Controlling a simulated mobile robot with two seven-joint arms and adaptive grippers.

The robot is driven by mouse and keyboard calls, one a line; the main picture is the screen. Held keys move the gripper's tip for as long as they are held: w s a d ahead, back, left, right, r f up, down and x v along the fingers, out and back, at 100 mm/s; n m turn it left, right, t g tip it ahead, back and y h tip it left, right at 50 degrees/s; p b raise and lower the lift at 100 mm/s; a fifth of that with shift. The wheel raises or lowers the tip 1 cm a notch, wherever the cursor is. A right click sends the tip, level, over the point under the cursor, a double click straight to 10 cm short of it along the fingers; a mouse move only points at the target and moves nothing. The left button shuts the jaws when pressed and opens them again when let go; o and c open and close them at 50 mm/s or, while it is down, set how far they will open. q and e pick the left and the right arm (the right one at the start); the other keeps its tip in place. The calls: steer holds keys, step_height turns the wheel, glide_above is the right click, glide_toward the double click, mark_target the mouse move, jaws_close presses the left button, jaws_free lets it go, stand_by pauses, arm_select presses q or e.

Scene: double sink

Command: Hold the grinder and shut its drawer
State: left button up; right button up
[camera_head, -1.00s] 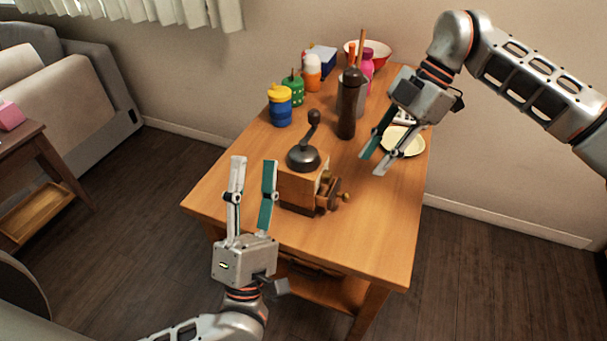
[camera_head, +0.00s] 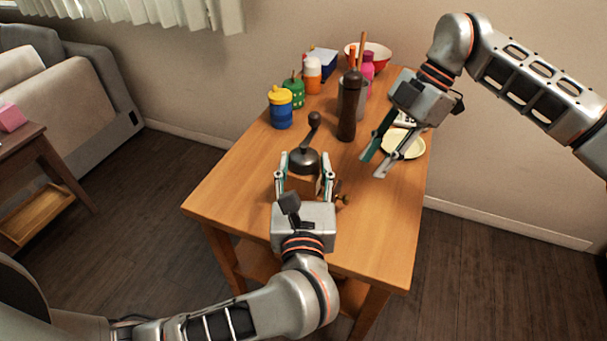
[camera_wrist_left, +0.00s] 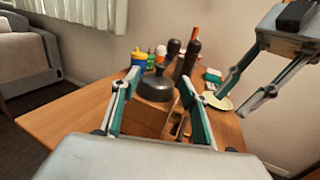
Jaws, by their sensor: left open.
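The grinder (camera_head: 303,185) is a wooden box with a dark metal dome and a crank handle, upright on the table. It also shows in the left wrist view (camera_wrist_left: 145,118), between my left fingers. My left gripper (camera_head: 305,160) is open, with one finger on each side of the grinder; I cannot tell whether they touch it. The grinder's drawer (camera_head: 340,197) sticks out on the right side, partly hidden behind my left finger, with its round knob showing. My right gripper (camera_head: 373,165) is open and empty, right of the grinder, near the plate.
A tall dark brown mill (camera_head: 349,105) stands behind the grinder. A pale plate (camera_head: 405,145) lies below my right gripper. A blue and yellow cup (camera_head: 281,108) and several other containers line the back. The table's (camera_head: 232,195) left front part is clear.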

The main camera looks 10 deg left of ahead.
mark_target(304, 154)
arm_select(q)
steer(key=shift+x, duration=2.25)
jaws_close()
